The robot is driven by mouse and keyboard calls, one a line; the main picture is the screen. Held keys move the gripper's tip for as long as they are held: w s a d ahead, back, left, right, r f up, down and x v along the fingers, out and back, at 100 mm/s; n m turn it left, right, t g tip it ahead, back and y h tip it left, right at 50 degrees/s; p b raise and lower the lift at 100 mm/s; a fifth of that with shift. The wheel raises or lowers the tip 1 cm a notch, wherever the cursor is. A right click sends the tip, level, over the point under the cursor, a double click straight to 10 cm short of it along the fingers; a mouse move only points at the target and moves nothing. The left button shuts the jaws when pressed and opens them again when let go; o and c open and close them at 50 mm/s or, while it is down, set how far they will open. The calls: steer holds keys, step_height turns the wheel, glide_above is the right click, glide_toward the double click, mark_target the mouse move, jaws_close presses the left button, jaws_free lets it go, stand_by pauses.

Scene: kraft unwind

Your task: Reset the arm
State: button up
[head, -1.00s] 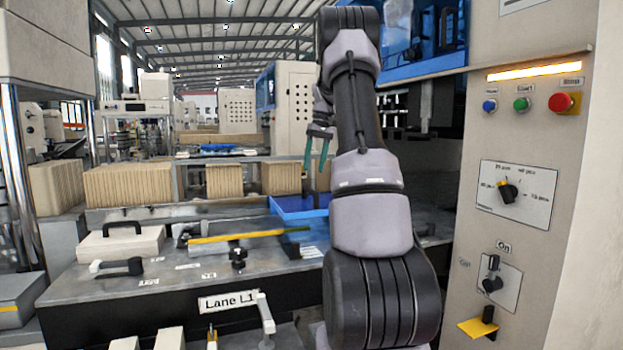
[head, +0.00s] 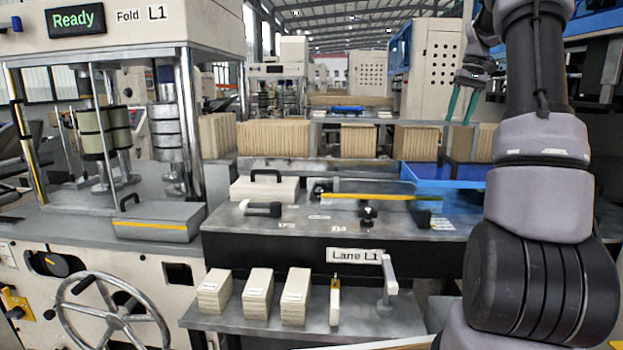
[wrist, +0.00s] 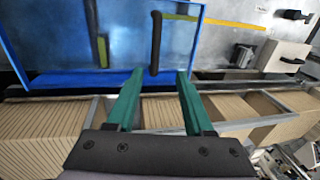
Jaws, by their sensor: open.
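My gripper (head: 462,105) is at the upper right of the head view, with two green fingers hanging down behind and above the blue tray. In the wrist view, my gripper (wrist: 158,78) has its fingers apart with nothing between them. My arm (head: 540,140) rises along the right side of the head view, bent over at the top. The blue tray (head: 412,174) sits at the right end of the Lane L1 bench. In the wrist view the tray (wrist: 62,80) lies beyond the fingertips, with dark bar-shaped items in it.
The Lane L1 bench (head: 280,232) carries a beige block with a black handle (head: 265,188) and a yellow bar (head: 365,197). Kraft stacks (head: 273,138) stand in a row behind. A fold machine with a handwheel (head: 112,318) is at left. Small stacks (head: 257,297) sit on the front shelf.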

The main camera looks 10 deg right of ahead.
steer(key=s+a+r+t, duration=0.2)
steer(key=s+a+r, duration=0.1)
steer(key=s+a, duration=0.5)
steer(key=s+a+r+t, duration=0.1)
steer(key=s+a+r, duration=0.2)
steer(key=s+a, duration=0.5)
steer(key=s+a+f+m+t, duration=0.2)
steer(key=s+a+f, duration=0.4)
steer(key=s+a, duration=0.5)
steer(key=shift+s+a+t, duration=0.15)
steer(key=shift+s+t, duration=0.65)
steer(key=shift+s, duration=0.3)
